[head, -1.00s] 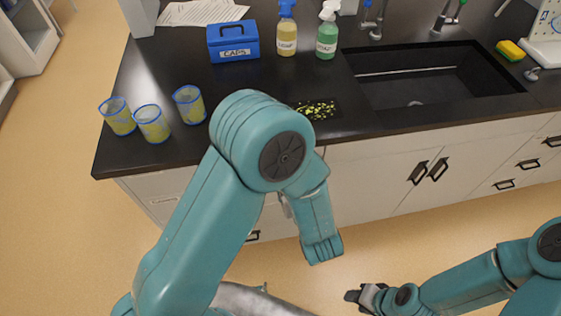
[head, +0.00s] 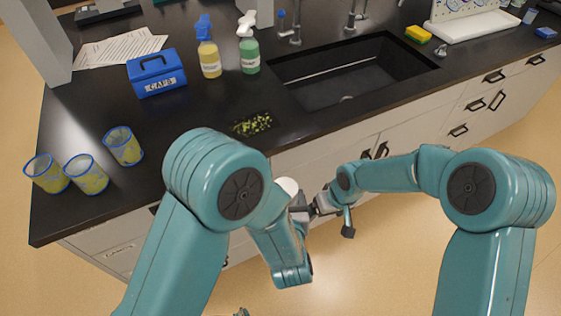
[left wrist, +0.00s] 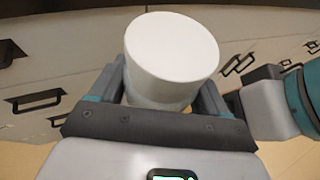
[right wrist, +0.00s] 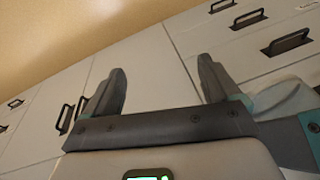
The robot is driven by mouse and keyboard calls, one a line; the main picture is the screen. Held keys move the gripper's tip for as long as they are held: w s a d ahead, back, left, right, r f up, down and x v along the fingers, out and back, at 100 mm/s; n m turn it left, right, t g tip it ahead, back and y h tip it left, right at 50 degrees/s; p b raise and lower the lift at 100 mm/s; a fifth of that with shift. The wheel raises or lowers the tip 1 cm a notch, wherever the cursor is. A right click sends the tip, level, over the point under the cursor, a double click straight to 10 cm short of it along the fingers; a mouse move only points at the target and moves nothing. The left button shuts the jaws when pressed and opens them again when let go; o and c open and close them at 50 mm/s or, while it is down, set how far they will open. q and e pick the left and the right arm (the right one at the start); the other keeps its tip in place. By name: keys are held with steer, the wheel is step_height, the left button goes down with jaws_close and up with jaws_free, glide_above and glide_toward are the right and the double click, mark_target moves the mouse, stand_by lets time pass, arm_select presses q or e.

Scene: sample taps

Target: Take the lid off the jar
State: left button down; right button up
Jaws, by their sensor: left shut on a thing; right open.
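A white round jar lid (left wrist: 172,48) fills the middle of the left wrist view, on top of a pale jar (left wrist: 158,101) that is mostly hidden. My left gripper (left wrist: 162,84) is shut around the jar, with a finger on each side. In the head view the white lid (head: 288,186) shows beyond my left forearm, in front of the counter. My right gripper (head: 331,214) is just right of the jar. It is open and empty in the right wrist view (right wrist: 160,70), where the jar is not seen between its fingers.
The black counter (head: 200,120) with white cabinets stands close ahead. On it are several blue-rimmed yellow cups (head: 123,147), a blue CAPS box (head: 156,73), two spray bottles (head: 208,55) and a dark patch with yellow-green bits (head: 252,124). The sink (head: 345,70) is behind. Open floor lies in front.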

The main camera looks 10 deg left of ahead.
steer(key=w+a+r+n+t+h, duration=0.1)
steer(key=w+r+h, duration=0.1)
steer(key=w+r, duration=0.55)
step_height(320, 180, up, 14)
steer(key=m+g, duration=0.2)
steer(key=m, duration=0.6)
glide_above(295, 203)
steer(key=w+a, duration=0.2)
steer(key=a, duration=0.1)
steer(key=shift+w+a, duration=0.1)
steer(key=shift+a, duration=0.1)
steer(key=shift+a+f, duration=0.1)
steer(key=shift+f, duration=0.15)
steer(key=f, duration=0.7)
steer(key=shift+s+f, duration=0.1)
steer(key=shift+s, duration=0.15)
steer(key=shift+w, duration=0.1)
steer(key=shift+c, duration=0.3)
steer(key=shift+a, duration=0.15)
steer(key=c, duration=1.1)
